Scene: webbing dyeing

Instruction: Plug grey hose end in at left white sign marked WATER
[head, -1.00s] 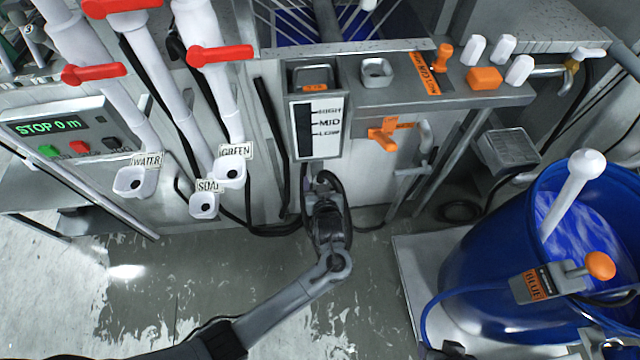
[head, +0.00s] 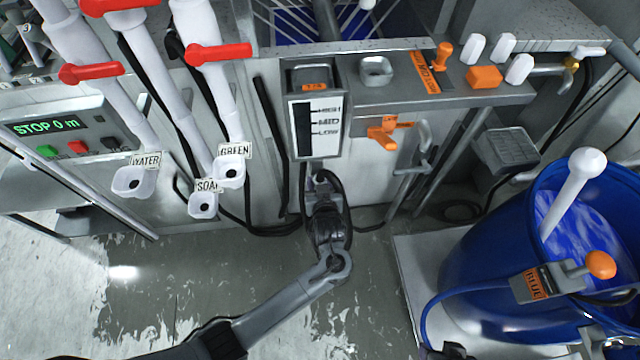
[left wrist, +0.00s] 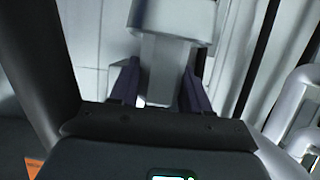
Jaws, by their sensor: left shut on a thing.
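The white sign marked WATER (head: 145,161) is at the left in the head view, above a white square socket (head: 128,182) with a dark hole. My left gripper (head: 318,184) is below the level gauge, to the right of the sockets and well apart from the WATER one. In the left wrist view its two dark fingers are shut on a light grey piece, which looks like the grey hose end (left wrist: 160,75). In the head view the gripper and dark hose loops largely hide this piece.
The SOAP socket (head: 203,206) and GREEN socket (head: 229,174) stand between my left gripper and the WATER socket. White pipes with red handles (head: 91,73) rise above them. A blue barrel (head: 470,265) stands at the right. The floor at the lower left is free.

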